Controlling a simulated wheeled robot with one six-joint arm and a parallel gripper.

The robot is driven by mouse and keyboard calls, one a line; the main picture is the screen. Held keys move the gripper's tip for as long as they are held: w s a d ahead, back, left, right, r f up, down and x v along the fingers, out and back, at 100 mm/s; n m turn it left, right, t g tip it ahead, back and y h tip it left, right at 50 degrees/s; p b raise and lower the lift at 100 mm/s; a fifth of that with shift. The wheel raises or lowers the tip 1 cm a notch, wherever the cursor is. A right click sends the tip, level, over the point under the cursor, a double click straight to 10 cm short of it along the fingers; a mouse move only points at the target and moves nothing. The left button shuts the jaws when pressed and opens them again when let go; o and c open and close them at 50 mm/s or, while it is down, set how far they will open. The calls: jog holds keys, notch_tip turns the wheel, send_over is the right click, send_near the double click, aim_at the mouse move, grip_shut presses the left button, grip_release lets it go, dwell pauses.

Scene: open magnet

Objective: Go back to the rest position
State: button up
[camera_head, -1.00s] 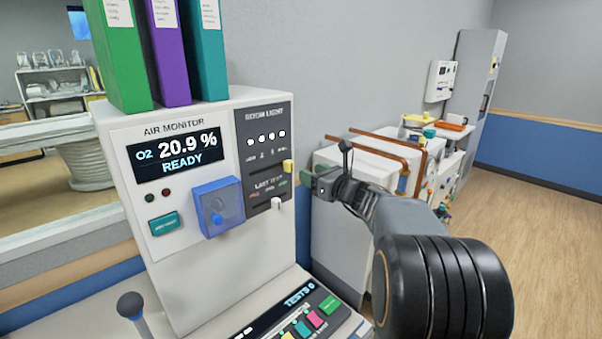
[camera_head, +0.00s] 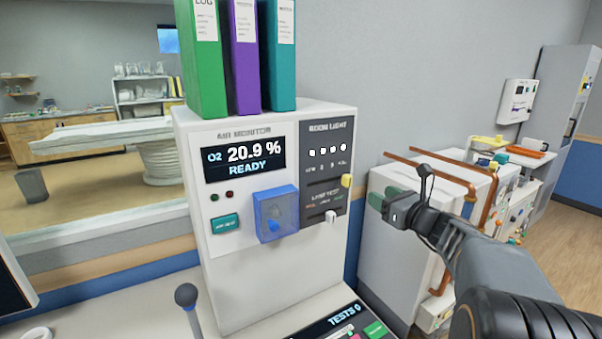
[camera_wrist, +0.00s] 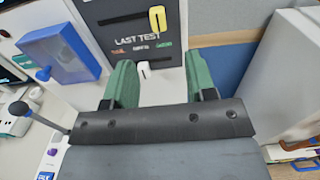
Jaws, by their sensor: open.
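My gripper (camera_wrist: 162,92) shows in the wrist view with its two green fingers apart and nothing between them. In the head view my gripper (camera_head: 380,203) is raised to the right of the air monitor (camera_head: 225,265), apart from it. The monitor is a white console with a screen reading O2 20.9 % READY. A blue translucent cover (camera_head: 276,214) sits on its front. A yellow slider knob (camera_head: 346,181) and a white slider knob (camera_head: 331,216) are on its dark right panel; the wrist view also shows the yellow knob (camera_wrist: 158,19) and the white knob (camera_wrist: 144,69).
Green, purple and teal binders (camera_head: 245,55) stand on the monitor. A joystick (camera_head: 187,297) stands in front of it. White cabinets with copper pipes (camera_head: 430,170) stand at the right, behind my arm. Wooden floor (camera_head: 570,235) is open at the far right.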

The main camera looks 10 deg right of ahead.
jog(key=s+a+f+n+g, duration=0.3)
jog(key=s+f+n+g, duration=0.1)
jog(key=f+n, duration=0.3)
jog(key=s+a+f+n+g, duration=0.4)
jog(key=f+n+g, duration=0.1)
jog(key=f+n, duration=0.15)
jog(key=s+a+f+n+g+h, duration=0.2)
jog(key=s+a+n+h, duration=0.1)
jog(key=s+n, duration=0.4)
jog(key=s+a+f+n+g+h, duration=0.2)
jog(key=s+n, duration=0.5)
jog(key=n, duration=0.4)
jog(key=shift+s+a+h, duration=0.25)
jog(key=shift+a+h, duration=0.35)
jog(key=shift+a, duration=0.5)
jog(key=shift+c, duration=0.8)
